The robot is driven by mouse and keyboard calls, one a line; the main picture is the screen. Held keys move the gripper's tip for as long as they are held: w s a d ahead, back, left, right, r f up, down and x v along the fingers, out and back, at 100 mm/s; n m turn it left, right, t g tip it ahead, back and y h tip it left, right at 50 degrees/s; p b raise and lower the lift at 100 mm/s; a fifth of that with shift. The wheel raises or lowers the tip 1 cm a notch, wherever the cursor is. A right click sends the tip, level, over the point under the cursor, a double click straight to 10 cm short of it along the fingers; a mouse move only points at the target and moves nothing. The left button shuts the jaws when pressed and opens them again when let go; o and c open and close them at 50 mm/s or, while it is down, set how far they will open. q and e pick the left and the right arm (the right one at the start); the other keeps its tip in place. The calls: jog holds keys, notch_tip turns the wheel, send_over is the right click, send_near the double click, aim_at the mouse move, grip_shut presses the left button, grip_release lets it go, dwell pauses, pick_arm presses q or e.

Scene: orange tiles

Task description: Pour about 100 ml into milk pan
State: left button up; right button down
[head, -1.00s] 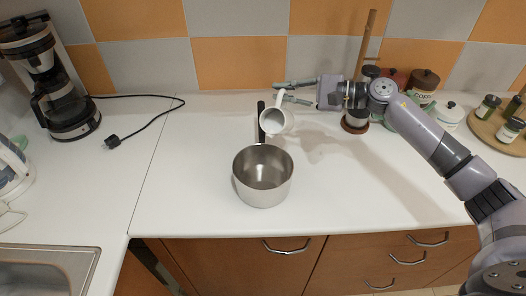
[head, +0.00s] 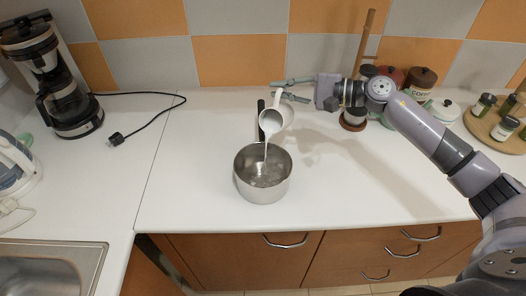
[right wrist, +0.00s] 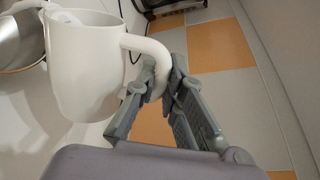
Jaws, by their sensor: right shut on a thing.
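The milk pan (head: 263,186) is a steel pot with a dark handle, standing on the white counter; its rim also shows at the left edge of the right wrist view (right wrist: 18,42). A white jug (head: 282,117) is tilted above the pan's back rim, and a thin white stream runs from it into the pan. In the right wrist view the jug (right wrist: 88,75) fills the left side. My right gripper (head: 280,90) is shut on the jug's handle, and its fingers (right wrist: 163,85) close around it. My left gripper is not in view.
A coffee maker (head: 62,85) with a black cord and plug (head: 117,139) stands at left. Canisters (head: 423,82) and a round wooden tray (head: 489,127) with jars are at right. A sink (head: 50,270) is at lower left. Counter right of the pan is clear.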

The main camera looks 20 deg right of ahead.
aim_at(278, 90)
jog(key=shift+a+r+p, duration=0.1)
jog(key=shift+r+p, duration=0.15)
jog(key=shift+p, duration=0.15)
jog(key=shift+s+r, duration=0.15)
dwell(0.4)
jog(key=shift+s+a+r+n+p, duration=0.4)
jog(key=shift+n+p, duration=0.4)
jog(key=shift+p, duration=0.55)
jog(key=shift+s+a+r+n+h, duration=0.15)
jog(key=shift+s+a+n+h, duration=0.15)
jog(key=shift+s+a, duration=0.15)
jog(key=shift+s+a+r+t, duration=0.1)
jog(key=shift+s+a+t, duration=0.1)
jog(key=shift+t, duration=0.1)
jog(key=shift+s+a+r+n+b, duration=0.25)
jog(key=shift+s+a+n+b, duration=0.1)
jog(key=shift+s+n, duration=0.15)
